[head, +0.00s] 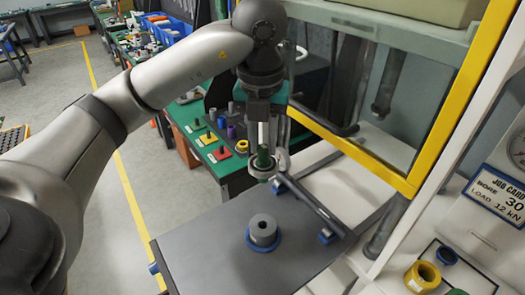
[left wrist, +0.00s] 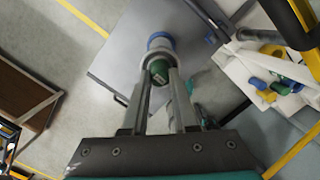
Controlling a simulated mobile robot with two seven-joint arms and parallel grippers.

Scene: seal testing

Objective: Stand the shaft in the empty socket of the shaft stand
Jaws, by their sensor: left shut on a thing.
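My left gripper (head: 264,150) is shut on a shaft with a green part (head: 263,158), held upright above the front plate. In the left wrist view the green part (left wrist: 158,70) sits between the two fingers. A pale ring surrounds the held piece; I cannot tell whether it belongs to the shaft. Below stands a grey cylinder (head: 262,229) with a hole in its top and a blue ring round its base; a gap separates it from the held piece. Coloured bases with upright pieces (head: 221,154) stand on the green bench; I cannot tell which is the shaft stand's empty socket.
The grey plate (head: 195,260) is otherwise mostly bare. A yellow-framed guard (head: 412,170) and a dark bar (head: 312,207) stand close to its right.

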